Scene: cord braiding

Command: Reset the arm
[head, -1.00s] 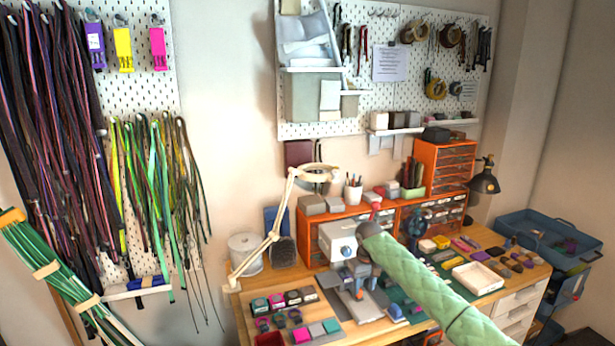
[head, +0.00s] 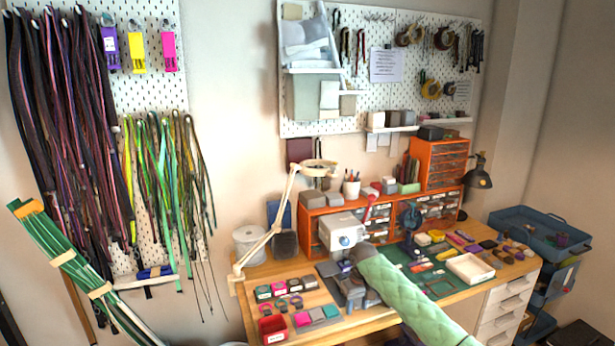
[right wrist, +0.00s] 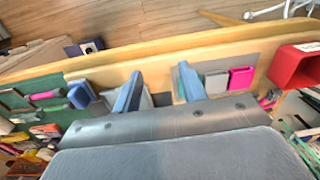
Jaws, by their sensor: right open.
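My right arm, in a green quilted sleeve (head: 410,295), reaches over the workbench from the lower right in the head view. My right gripper (head: 350,292) is over the bench's front middle, partly hidden by the arm. In the right wrist view my right gripper (right wrist: 158,84) has its two blue-grey fingers spread apart, with nothing held between them. The fingers are above the bench near its front edge. My left gripper is in neither view.
The wooden workbench (head: 250,302) carries a red bin (head: 272,328), small coloured blocks, a white machine (head: 340,230), a white tray (head: 470,267) and a lamp arm (head: 268,240). Orange drawers (head: 438,165) stand behind. Cords (head: 75,150) hang at left; a blue cart (head: 540,235) stands at right.

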